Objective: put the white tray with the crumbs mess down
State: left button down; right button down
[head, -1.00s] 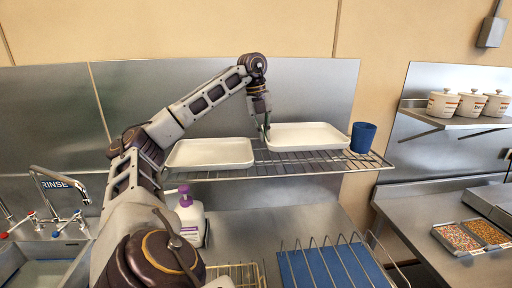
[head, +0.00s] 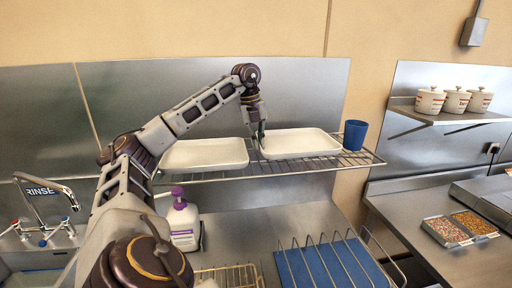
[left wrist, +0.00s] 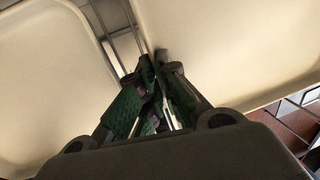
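Two white trays are on the wire rack, and I can see no crumbs on either. The right-hand white tray (head: 302,142) lies about level at rack height beside the blue cup; I cannot tell if its underside fully touches the wires. My left gripper (head: 261,138) is at its left rim, pointing down. In the left wrist view its fingers (left wrist: 157,62) are close together on the rim of this tray (left wrist: 230,45). The other white tray (head: 205,154) sits left of the gripper and also shows in the left wrist view (left wrist: 45,75). My right gripper is out of view.
The blue cup (head: 355,135) stands at the rack's (head: 290,168) right end. Below are a purple-capped bottle (head: 183,222), a dish rack over a blue mat (head: 320,265) and a sink tap (head: 42,203). Canisters (head: 455,101) stand on a right-hand shelf.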

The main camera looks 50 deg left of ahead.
pick_arm(q)
jog(key=shift+w+d+f+b, duration=0.1)
jog(key=shift+w+f+b, duration=0.1)
jog(key=shift+f, duration=0.15)
jog(key=shift+w+d+f+b, duration=0.1)
jog(key=shift+f+b, duration=0.05)
jog(key=shift+f, duration=0.15)
jog(key=shift+a+f, duration=0.1)
jog(key=shift+f, duration=0.15)
jog(key=shift+s+a, duration=0.1)
jog(key=shift+s, duration=0.1)
jog(key=shift+w+d, duration=0.1)
jog(key=shift+d, duration=0.1)
jog(key=c, duration=2.1)
grip_release()
jog(key=shift+f, duration=0.1)
jog(key=o, duration=0.5)
jog(key=shift+a, duration=0.1)
jog(key=shift+c, duration=0.2)
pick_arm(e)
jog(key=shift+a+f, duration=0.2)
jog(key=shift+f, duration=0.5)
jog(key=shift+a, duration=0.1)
